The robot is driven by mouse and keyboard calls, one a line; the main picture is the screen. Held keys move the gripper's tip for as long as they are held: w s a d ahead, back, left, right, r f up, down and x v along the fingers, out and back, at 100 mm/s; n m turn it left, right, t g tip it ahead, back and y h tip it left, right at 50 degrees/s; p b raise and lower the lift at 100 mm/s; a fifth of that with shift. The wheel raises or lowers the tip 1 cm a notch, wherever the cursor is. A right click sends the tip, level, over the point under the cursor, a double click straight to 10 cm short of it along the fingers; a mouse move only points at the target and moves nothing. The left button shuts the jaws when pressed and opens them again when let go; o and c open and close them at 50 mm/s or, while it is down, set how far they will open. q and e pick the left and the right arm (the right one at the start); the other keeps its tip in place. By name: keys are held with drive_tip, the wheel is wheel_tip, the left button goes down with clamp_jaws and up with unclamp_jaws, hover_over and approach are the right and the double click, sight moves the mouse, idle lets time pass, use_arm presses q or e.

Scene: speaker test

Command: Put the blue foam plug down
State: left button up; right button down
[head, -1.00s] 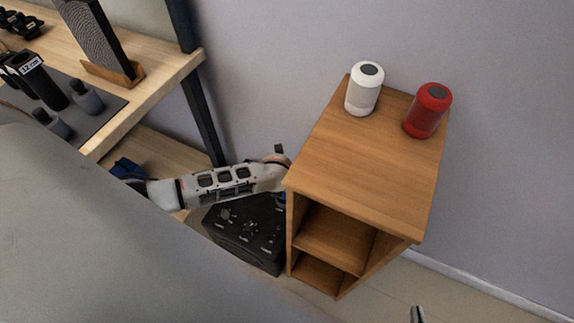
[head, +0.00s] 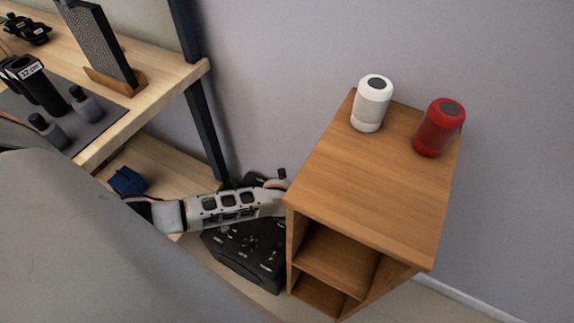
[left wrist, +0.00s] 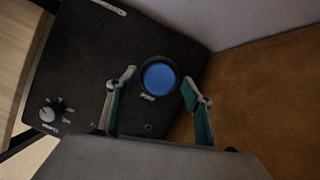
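In the left wrist view a round blue face, which looks like the blue foam plug (left wrist: 159,78), sits inside a dark ring on top of a black box (left wrist: 85,70). My left gripper (left wrist: 158,80) is open, with its two green-padded fingers apart on either side of the blue face. I see no finger contact with it. In the head view my left arm reaches over the black box (head: 235,252), and the gripper is hidden beside the wooden cabinet. My right gripper is not in view.
The wooden cabinet (head: 360,190) stands close right of the box, carrying a white speaker (head: 371,103) and a red speaker (head: 438,128). At left, a workbench (head: 150,105) holds several items. A dark blue object (head: 127,181) lies on its lower shelf.

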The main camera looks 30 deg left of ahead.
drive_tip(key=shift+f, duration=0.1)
use_arm(q)
drive_tip(key=r, duration=0.1)
drive_tip(key=r+p, duration=0.1)
drive_tip(key=r, duration=0.1)
drive_tip(key=r+p, duration=0.1)
drive_tip(key=shift+s+d+r, duration=0.15)
drive_tip(key=shift+s+r, duration=0.15)
drive_tip(key=p+v, duration=0.3)
drive_tip(key=v, duration=0.5)
drive_tip(key=shift+s+f+p, duration=0.2)
drive_tip(key=shift+s+p, duration=0.1)
drive_tip(key=shift+s, duration=0.1)
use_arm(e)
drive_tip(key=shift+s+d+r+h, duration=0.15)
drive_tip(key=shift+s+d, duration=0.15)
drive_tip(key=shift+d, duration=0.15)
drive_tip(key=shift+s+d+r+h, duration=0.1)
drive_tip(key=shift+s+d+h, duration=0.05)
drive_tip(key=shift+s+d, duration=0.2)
use_arm(q)
drive_tip(key=shift+s, duration=0.1)
